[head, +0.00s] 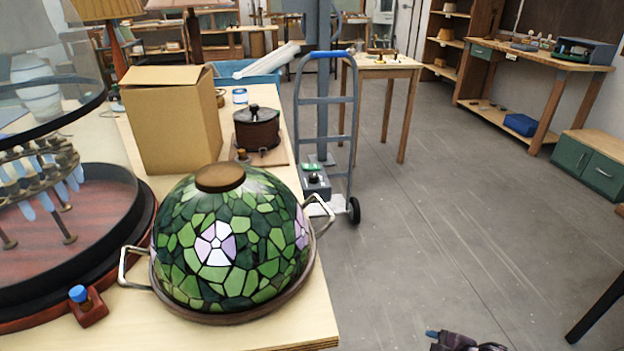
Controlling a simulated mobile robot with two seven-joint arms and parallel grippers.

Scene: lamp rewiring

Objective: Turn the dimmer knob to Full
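A dark brown drum-shaped device with a black knob on top (254,108) stands on a wooden board on the left bench. It looks like a dimmer, but no Full mark is readable on it. A grey box with a green top and a dark knob-like part (315,181) sits lower, by the blue column; I cannot tell what it controls. A dark part with a blue tip at the bottom edge, probably my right gripper (466,342), is mostly cut off, and its fingers cannot be made out. It is far from both devices. My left gripper is not in view.
A green stained-glass shade in a handled tray (165,287) fills the bench front. A cardboard box (172,125), a glass-domed device (60,250) and a small red block with blue cap (88,308) stand nearby. A hand truck (352,130) stands beside the bench. The floor right is open.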

